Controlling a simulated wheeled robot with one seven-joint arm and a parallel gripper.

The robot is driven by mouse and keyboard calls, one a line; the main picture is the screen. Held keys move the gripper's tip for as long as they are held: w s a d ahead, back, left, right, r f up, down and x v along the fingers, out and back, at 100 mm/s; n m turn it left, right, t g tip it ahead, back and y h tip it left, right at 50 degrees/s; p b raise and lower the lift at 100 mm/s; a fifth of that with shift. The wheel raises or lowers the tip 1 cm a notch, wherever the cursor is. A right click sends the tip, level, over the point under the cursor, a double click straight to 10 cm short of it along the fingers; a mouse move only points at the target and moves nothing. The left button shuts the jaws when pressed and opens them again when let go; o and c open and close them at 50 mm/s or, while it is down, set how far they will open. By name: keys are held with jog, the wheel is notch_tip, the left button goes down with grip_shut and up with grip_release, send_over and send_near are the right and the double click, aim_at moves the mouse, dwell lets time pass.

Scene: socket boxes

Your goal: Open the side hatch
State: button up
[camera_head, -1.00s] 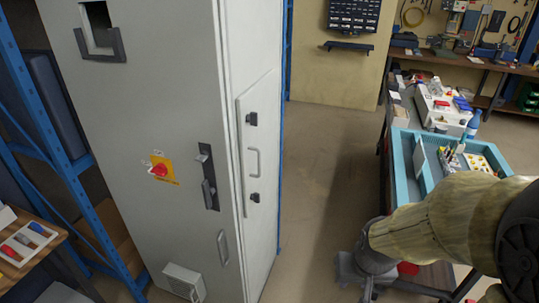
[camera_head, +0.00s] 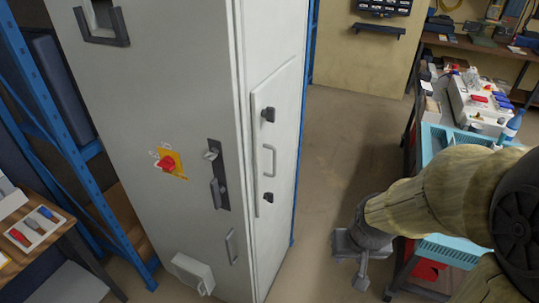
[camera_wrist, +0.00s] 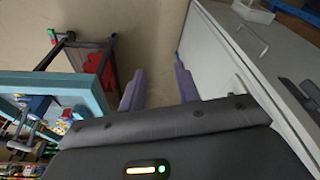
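The side hatch (camera_head: 264,185) is a pale panel on the right side of the tall grey cabinet (camera_head: 150,110). It lies flat against the side and looks closed. It carries an upper dark latch (camera_head: 268,115), a grey bar handle (camera_head: 268,160) and a lower dark latch (camera_head: 267,197). My gripper (camera_head: 352,265) is to the right of the hatch and lower in the picture, apart from the cabinet. In the wrist view its two purple-grey fingers (camera_wrist: 156,85) are spread with nothing between them. The cabinet also fills the right of the wrist view (camera_wrist: 222,60).
The cabinet front has a red switch (camera_head: 168,163) and a dark door handle (camera_head: 217,178). A blue-topped cart (camera_head: 450,250) stands to the right, partly behind my arm. Bare floor (camera_head: 355,125) lies between the hatch and the cart. A blue rack (camera_head: 70,140) stands left.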

dwell(0.3)
jog(key=w+n+t+y+b, duration=0.1)
jog(key=w+n+t+b, duration=0.1)
jog(key=w+t+b, duration=0.8)
jog(key=w+a+r+n+t+y+b, duration=0.2)
jog(key=a+r+n+y+b, duration=0.2)
jog(key=a+y, duration=0.3)
jog(key=r+n+y, duration=0.1)
jog(key=y, duration=0.1)
jog(key=shift+a+y+b, duration=0.25)
jog(key=shift+y+b, duration=0.05)
jog(key=shift+b, duration=0.05)
jog(key=shift+w+r+p, duration=0.1)
jog(key=shift+w+p, duration=0.1)
jog(key=shift+p, duration=0.1)
